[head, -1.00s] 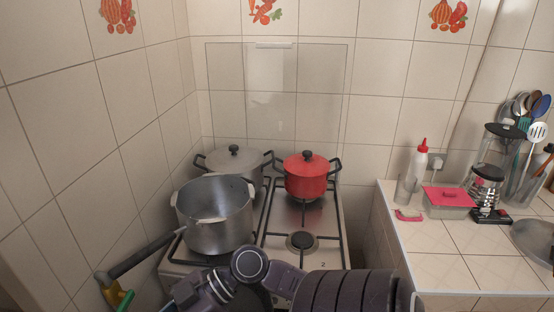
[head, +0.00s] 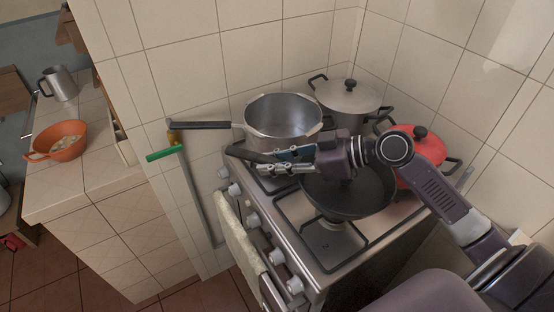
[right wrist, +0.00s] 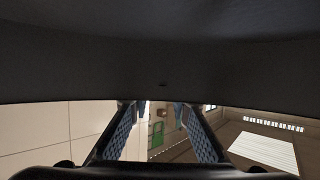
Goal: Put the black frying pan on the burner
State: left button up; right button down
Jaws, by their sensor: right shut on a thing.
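The black frying pan (head: 350,197) is over the front right part of the stove, beside the red pot. The burner beneath it is hidden, and I cannot tell whether the pan touches the grate (head: 322,250). My right gripper (head: 285,160) is shut on the pan's dark handle (head: 243,153), on the pan's left side in the head view. In the right wrist view the dark pan (right wrist: 160,55) fills the top, above the two gripper fingers. My left gripper is not in view.
A steel saucepan (head: 282,113), a grey lidded pot (head: 350,100) and a red lidded pot (head: 412,150) stand close around the pan. Stove knobs (head: 252,220) and a towel (head: 238,235) are at the front. An orange colander (head: 60,140) is on the left counter.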

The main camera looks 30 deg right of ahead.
jog(key=shift+w+a+f+b, duration=0.3)
jog(key=shift+f, duration=0.05)
notch_tip(320, 180, down, 4)
jog(key=b, duration=0.3)
jog(key=shift+s+d+f, duration=0.15)
jog(key=shift+f+b, duration=0.6)
jog(key=shift+f, duration=0.2)
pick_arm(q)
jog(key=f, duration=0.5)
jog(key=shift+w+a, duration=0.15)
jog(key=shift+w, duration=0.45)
